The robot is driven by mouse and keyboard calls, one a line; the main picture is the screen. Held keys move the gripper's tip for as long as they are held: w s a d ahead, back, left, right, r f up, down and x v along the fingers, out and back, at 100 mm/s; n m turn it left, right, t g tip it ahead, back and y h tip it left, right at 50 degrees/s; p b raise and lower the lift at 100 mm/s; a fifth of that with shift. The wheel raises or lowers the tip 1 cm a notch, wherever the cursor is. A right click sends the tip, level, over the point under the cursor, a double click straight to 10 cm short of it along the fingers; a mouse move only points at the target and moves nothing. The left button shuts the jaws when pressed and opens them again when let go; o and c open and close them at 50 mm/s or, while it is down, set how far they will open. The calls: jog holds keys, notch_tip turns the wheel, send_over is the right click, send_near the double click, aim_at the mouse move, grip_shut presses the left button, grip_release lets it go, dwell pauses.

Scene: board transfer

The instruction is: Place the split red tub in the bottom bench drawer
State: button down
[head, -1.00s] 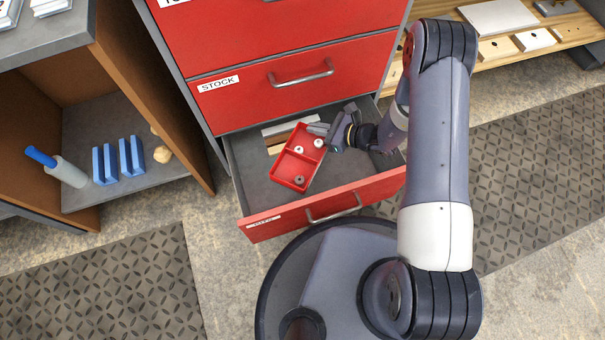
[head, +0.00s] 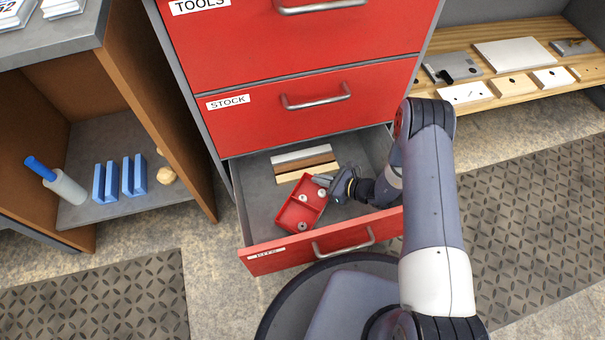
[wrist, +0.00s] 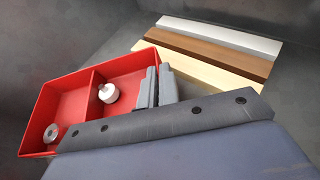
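The split red tub (head: 290,214) is inside the open bottom drawer (head: 262,200), turned at an angle, with its near end close to the drawer front. It has a divider and holds small white and grey round parts. In the wrist view the tub (wrist: 62,95) shows a white part in one compartment and a grey ring in the other. My gripper (head: 323,181) is at the tub's far right end. Its fingers (wrist: 157,86) are close together on the tub's end wall, which they partly hide. I cannot tell whether the tub's base touches the drawer floor.
White, brown and pale bars (head: 304,162) lie at the back of the drawer, behind the tub. The stock drawer (head: 310,103) above is shut. An open shelf (head: 110,170) stands left, and a wooden board with plates (head: 500,75) lies right. Drawer floor is bare left of the tub.

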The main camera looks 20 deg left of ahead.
aim_at(305, 174)
jog(key=shift+w+a+b, duration=0.15)
jog(key=shift+a+b, duration=0.4)
jog(key=shift+a, duration=1.1)
jog(key=shift+w+a+b, duration=0.1)
jog(key=shift+a+b, duration=0.4)
jog(key=shift+a, duration=1.15)
jog(key=shift+f+b, duration=0.45)
jog(key=shift+f, duration=0.15)
jog(key=c, duration=1.7)
grip_release()
jog(key=shift+p+v, duration=1.6)
jog(key=shift+v, duration=2.2)
jog(key=shift+r, duration=0.1)
